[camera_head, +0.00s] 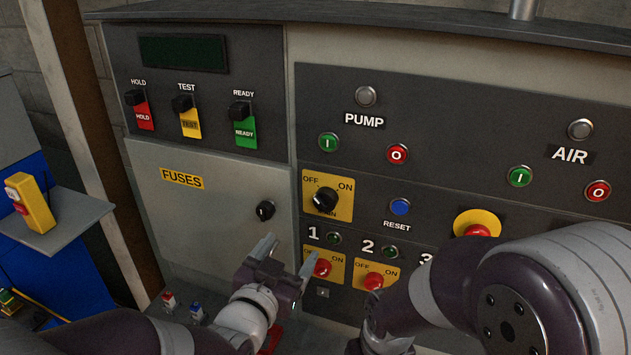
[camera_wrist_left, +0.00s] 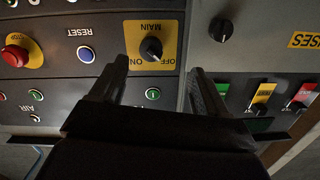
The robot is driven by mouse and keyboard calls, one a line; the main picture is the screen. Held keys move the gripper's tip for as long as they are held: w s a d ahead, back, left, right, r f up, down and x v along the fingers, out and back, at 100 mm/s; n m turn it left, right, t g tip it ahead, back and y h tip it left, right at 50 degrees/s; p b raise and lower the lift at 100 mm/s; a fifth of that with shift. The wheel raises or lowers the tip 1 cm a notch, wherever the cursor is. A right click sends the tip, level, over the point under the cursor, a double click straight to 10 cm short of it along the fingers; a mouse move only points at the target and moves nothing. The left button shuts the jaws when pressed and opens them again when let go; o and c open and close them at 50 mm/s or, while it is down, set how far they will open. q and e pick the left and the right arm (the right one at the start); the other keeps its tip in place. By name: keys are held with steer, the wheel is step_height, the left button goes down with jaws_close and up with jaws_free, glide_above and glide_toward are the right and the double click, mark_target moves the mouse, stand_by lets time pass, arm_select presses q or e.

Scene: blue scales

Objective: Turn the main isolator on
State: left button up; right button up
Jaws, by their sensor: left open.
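The main isolator is a black rotary knob (camera_head: 326,199) on a yellow plate marked OFF, ON and MAIN, on the dark panel. I cannot clearly tell which mark the knob points to. My left gripper (camera_head: 288,257) is open and empty, below and a little left of the knob, apart from it. In the left wrist view the knob (camera_wrist_left: 151,48) appears upside down, just beyond and between the fingertips (camera_wrist_left: 159,67). My right arm covers the lower right of the head view; its gripper does not show.
Red switches 1 (camera_head: 321,268) and 2 (camera_head: 374,281) lie below the isolator, near my left fingers. A black fuse-door knob (camera_head: 265,210) is to its left, a blue reset button (camera_head: 400,207) to its right. A red emergency stop (camera_head: 477,230) is partly behind my right arm.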

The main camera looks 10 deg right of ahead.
mark_target(322, 205)
arm_select(q)
steer(key=shift+t+h, duration=0.4)
steer(key=p+x, duration=0.1)
steer(key=x, duration=0.2)
steer(key=r+p+x, duration=0.1)
steer(key=p+x, duration=0.1)
steer(key=x, duration=0.2)
steer(key=d+r+p+x, duration=0.1)
steer(key=x, duration=0.3)
steer(key=shift+s+d+p, duration=0.25)
steer(key=shift+p, duration=0.15)
steer(key=shift+w+d, duration=0.1)
steer(key=shift+w, duration=0.1)
steer(key=shift+s, duration=0.1)
steer(key=shift+d+f, duration=0.1)
steer(key=c, duration=1.1)
arm_select(e)
steer(key=r, duration=0.5)
steer(key=shift+s+a+r, duration=0.1)
steer(key=shift+s+r, duration=0.25)
